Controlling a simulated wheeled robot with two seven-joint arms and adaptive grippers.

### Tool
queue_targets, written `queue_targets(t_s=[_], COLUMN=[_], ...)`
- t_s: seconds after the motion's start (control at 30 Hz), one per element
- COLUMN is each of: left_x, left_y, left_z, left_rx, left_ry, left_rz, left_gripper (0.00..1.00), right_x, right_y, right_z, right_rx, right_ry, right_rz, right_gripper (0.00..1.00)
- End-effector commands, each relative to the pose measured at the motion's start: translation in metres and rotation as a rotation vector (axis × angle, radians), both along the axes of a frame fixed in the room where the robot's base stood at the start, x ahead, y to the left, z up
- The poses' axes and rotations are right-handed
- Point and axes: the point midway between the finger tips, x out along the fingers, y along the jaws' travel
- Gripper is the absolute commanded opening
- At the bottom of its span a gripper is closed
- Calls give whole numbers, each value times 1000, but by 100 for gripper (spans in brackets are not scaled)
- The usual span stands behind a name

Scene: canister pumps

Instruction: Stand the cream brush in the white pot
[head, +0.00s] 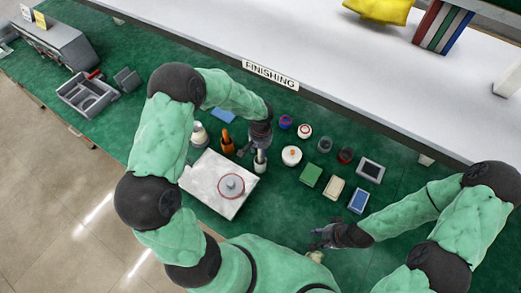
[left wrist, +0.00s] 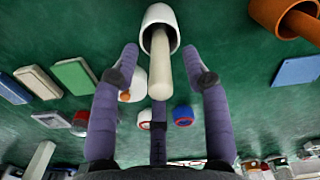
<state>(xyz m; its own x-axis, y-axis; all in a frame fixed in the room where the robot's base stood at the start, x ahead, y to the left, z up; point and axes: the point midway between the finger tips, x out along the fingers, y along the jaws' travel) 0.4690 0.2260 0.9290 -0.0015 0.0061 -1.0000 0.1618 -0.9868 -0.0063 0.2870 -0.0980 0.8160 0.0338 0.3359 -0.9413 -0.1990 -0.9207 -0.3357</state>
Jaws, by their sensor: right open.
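The white pot (head: 260,168) stands on the green bench, just below my left gripper in the head view. In the left wrist view the white pot (left wrist: 158,15) is at the top centre, and the cream brush (left wrist: 162,70) stands in it, its handle pointing at the camera. My left gripper (head: 258,148) is above the pot. In its wrist view its purple fingers (left wrist: 160,58) are spread on both sides of the handle, with gaps showing. The brush's lower end is hidden inside the pot. My right gripper (head: 322,236) is open and low over the bench at right.
An orange pot (head: 227,143) with a brown handle stands close left of my left gripper. A white board (head: 205,182) with a round grey piece lies lower left. A white jar (head: 291,156), small pots and coloured blocks (head: 310,175) stand right. Bare bench lies further right.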

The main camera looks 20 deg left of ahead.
Motion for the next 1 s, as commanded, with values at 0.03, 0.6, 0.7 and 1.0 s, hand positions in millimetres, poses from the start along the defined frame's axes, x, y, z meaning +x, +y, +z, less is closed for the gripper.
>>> queue_targets(t_s=[0.03, 0.6, 0.7, 1.0], left_x=[0, 1, 2, 0], left_y=[0, 0, 0, -1], left_z=[0, 59, 78, 115], left_rx=[0, 1, 1, 0], left_ry=[0, -5, -5, 0], left_rz=[0, -1, 0, 0], left_gripper=[46, 46, 46, 46], right_x=[0, 0, 0, 0], right_y=[0, 0, 0, 0], right_z=[0, 0, 0, 0], right_rx=[0, 0, 0, 0], right_ry=[0, 0, 0, 0], right_rz=[0, 0, 0, 0], right_gripper=[42, 42, 42, 42])
